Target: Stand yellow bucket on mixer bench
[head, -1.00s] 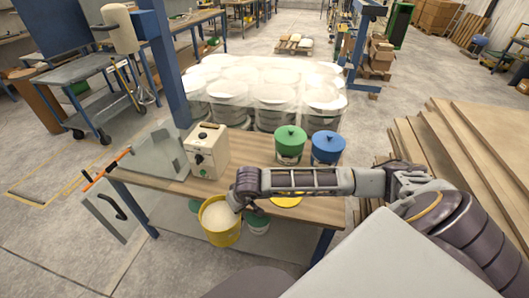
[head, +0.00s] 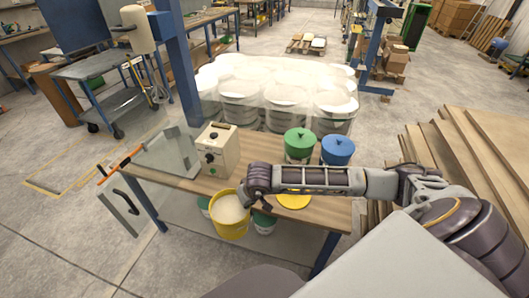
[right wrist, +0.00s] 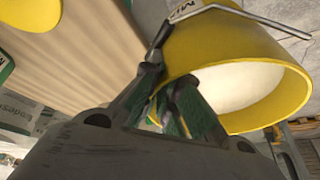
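The yellow bucket (head: 229,224), open at the top with pale contents, is in front of the wooden bench (head: 185,181) near its front edge. My right gripper (head: 250,203) is at the bucket's right rim. In the right wrist view the bucket (right wrist: 225,45) fills the upper right, and the gripper's fingers (right wrist: 172,90) are closed at its rim, partly hiding it. A beige mixer head with a whisk (head: 139,30) hangs beside a grey-topped blue bench (head: 85,66) at the back left. My left gripper is not in view.
A beige box machine (head: 217,150), green-lidded bucket (head: 299,144), blue-lidded bucket (head: 338,150) and yellow lid (head: 294,201) are on the wooden bench. White buckets (head: 280,98) stand behind it. Planks (head: 470,150) lie right. Floor (head: 60,155) at left is mostly clear.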

